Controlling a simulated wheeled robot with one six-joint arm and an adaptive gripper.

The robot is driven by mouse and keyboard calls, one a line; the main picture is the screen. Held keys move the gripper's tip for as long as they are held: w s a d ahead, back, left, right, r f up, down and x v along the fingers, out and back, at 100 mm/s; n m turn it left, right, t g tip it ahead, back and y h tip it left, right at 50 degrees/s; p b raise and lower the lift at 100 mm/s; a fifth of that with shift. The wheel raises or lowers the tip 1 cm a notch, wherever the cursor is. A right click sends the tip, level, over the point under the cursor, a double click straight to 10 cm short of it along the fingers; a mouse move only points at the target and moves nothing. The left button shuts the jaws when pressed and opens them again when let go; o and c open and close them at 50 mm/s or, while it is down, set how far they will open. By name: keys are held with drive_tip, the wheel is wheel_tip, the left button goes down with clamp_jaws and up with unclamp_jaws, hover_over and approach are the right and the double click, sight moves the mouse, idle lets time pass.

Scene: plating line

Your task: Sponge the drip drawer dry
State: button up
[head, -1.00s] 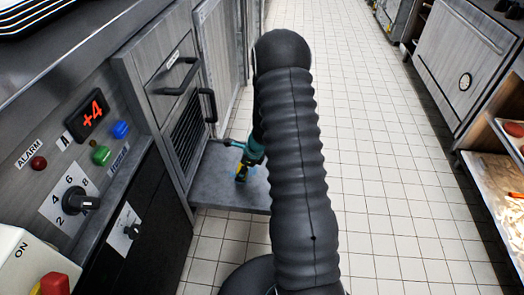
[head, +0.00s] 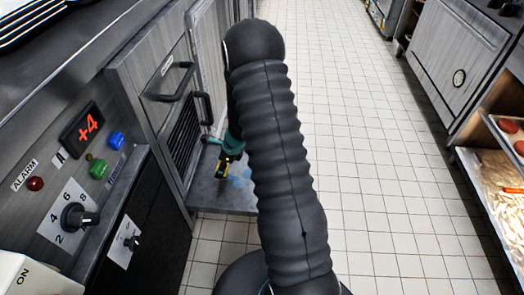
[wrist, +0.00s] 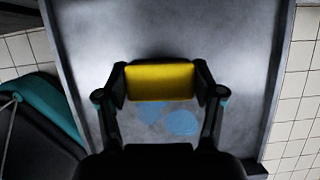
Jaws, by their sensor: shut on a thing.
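My gripper (wrist: 160,90) is shut on a yellow sponge (wrist: 160,82), with a finger at each end of it in the wrist view. The sponge also shows in the head view (head: 222,169), partly hidden by the gripper. It is over the grey drip drawer (wrist: 85,30), which is pulled out low from the cabinet. I cannot tell whether the sponge touches the drawer floor. Blue wet patches (wrist: 182,123) lie on the drawer floor near the sponge. They also show in the head view, right of the sponge. My arm hides the drawer's right part there.
The cabinet front has a drawer handle (head: 171,84) and a vent grille (head: 183,137) above the drip drawer. A control panel with a +4 display (head: 82,128) stands at the left. The tiled floor (head: 345,110) is clear. Shelves with food trays (head: 500,145) stand at the right.

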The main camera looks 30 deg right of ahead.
wheel_tip(320, 180, up, 3)
drive_tip(key=shift+f+p, duration=0.1)
drive_tip(key=shift+p, duration=0.75)
drive_tip(key=shift+r, duration=1)
